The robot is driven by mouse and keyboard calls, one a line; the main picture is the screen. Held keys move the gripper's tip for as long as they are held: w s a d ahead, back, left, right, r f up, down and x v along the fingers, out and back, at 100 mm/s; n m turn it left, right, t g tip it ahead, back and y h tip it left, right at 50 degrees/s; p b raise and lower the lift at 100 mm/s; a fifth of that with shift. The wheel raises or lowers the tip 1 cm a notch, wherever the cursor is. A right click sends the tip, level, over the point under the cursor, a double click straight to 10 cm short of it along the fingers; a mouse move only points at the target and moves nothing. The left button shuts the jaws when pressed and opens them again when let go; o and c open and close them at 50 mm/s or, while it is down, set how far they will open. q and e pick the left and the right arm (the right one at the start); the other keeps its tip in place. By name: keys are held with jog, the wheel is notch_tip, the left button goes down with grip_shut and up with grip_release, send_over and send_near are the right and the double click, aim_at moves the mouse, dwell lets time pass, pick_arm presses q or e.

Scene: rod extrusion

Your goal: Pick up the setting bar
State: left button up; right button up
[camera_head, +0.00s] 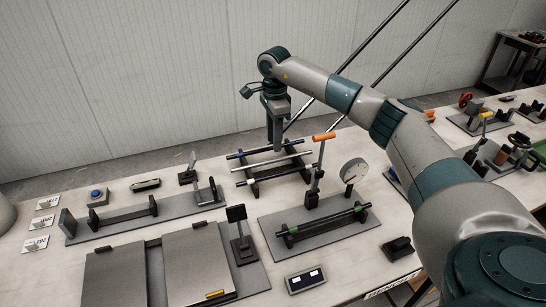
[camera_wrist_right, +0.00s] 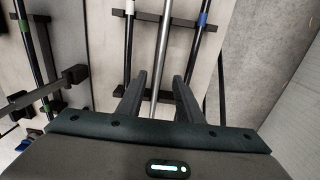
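Three bars lie side by side on a dark rack (camera_head: 255,190) in the middle of the table. One has a blue band (camera_head: 240,154), the middle one is plain silver (camera_head: 298,155), and the nearest has a white band (camera_head: 247,183). No label tells which is the setting bar. My right gripper (camera_head: 278,148) points down over the rack. In the right wrist view its two fingers (camera_wrist_right: 159,80) are apart, with the silver bar (camera_wrist_right: 163,45) running between them in the picture. I cannot tell whether they touch it. My left gripper is out of view.
A fixture with an orange-handled lever (camera_head: 323,137), a round dial (camera_head: 353,170) and a green-banded rod (camera_head: 325,222) stands close in front of the rack. A plate fixture (camera_head: 205,262) lies front left.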

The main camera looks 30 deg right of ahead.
aim_at(273, 160)
jog(key=shift+f, duration=0.6)
jog(key=shift+s+a+f+p, duration=0.1)
jog(key=shift+a+f+p, duration=0.15)
jog(key=shift+f+p, duration=0.8)
jog(key=shift+a+f+p, duration=0.1)
jog(key=shift+f+p, duration=0.7)
jog(key=shift+f, duration=0.75)
jog(key=shift+c, duration=0.6)
grip_shut()
